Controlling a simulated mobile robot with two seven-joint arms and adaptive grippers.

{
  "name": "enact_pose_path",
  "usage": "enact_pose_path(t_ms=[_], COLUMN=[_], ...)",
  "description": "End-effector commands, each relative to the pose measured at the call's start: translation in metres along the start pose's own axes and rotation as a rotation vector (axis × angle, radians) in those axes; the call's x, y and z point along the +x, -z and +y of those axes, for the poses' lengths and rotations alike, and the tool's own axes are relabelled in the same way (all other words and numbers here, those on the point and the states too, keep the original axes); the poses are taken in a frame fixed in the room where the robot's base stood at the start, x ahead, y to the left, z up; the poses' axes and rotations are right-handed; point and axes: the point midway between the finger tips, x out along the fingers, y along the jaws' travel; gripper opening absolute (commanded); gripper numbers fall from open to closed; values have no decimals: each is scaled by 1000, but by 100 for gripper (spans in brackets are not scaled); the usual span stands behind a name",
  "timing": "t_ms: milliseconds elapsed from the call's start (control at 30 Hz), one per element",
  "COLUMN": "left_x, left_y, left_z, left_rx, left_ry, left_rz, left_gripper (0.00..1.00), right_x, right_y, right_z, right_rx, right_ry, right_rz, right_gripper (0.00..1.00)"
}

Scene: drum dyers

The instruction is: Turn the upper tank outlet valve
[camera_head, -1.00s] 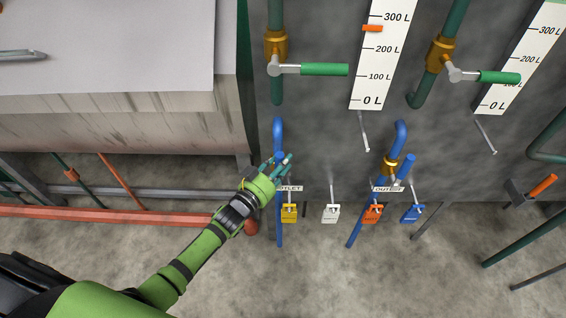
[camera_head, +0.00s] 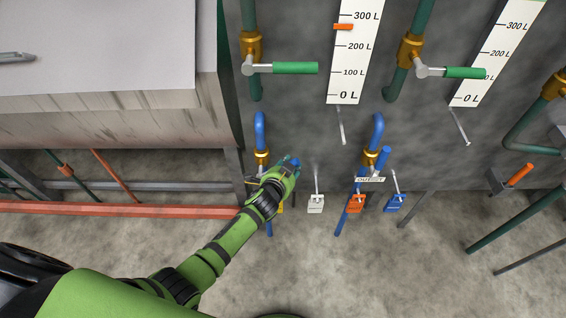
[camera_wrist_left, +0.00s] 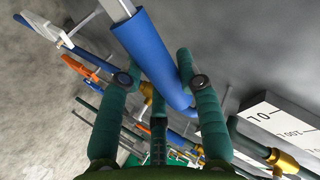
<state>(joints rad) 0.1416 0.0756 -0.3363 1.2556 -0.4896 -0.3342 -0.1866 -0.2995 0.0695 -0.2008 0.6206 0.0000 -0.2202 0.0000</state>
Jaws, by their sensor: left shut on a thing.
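An outlet valve with a brass body (camera_head: 262,157) sits on a blue pipe (camera_head: 260,130) low on the grey tank wall. My left gripper (camera_head: 289,165) is at this valve, and its fingers cover most of the handle. In the left wrist view the blue handle (camera_wrist_left: 155,58) runs between the fingers of my left gripper (camera_wrist_left: 162,78), which are shut on it. A second outlet valve (camera_head: 371,157) with a blue handle (camera_head: 383,160) stands to the right, apart from the gripper. My right gripper is not in view.
Two green-handled valves (camera_head: 295,68) (camera_head: 465,73) and white litre scales (camera_head: 346,60) are above. A pale cabinet (camera_head: 95,115) and a red rail (camera_head: 150,209) are at left.

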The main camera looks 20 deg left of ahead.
Motion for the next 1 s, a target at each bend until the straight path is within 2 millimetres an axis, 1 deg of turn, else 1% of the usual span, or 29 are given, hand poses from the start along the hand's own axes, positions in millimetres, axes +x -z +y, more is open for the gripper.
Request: enact_pose_path(t_ms=[33,200,500,733,1000], left_x=[5,15,28,33,35], left_y=[0,-4,-15,-21,-24], left_z=[7,21,40,48,50], left_rx=[38,172,372,470,520], left_ry=[0,1,1,2,2], left_rz=[-23,-112,-246,-313,-346], left_gripper=[0,0,0,0,0], right_x=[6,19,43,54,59], right_y=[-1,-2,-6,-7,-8], right_z=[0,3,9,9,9], right_rx=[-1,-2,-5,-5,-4], right_ry=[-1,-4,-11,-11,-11], right_rz=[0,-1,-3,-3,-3], right_gripper=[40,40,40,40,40])
